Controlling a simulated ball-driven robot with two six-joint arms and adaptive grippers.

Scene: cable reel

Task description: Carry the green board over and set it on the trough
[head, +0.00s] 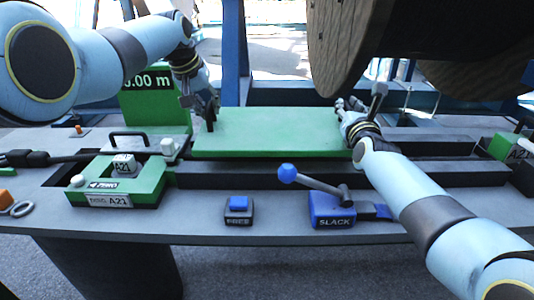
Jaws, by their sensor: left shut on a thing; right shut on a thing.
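The green board (270,130) is a flat rectangle in the middle of the head view, lying level over the long dark trough (250,173). I cannot tell whether it touches the trough or is held just above it. My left gripper (211,115) is shut on the board's left end. My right gripper (352,115) is shut on the board's right end; its fingertips are partly hidden by its own wrist. The board hides part of the trough behind it.
A large wooden reel (345,45) hangs over the back right. A green block marked A21 (120,180) sits left, with a green display (150,100) behind. A blue FREE button (238,208) and SLACK lever (332,208) stand at the front. The grey tabletop between them is clear.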

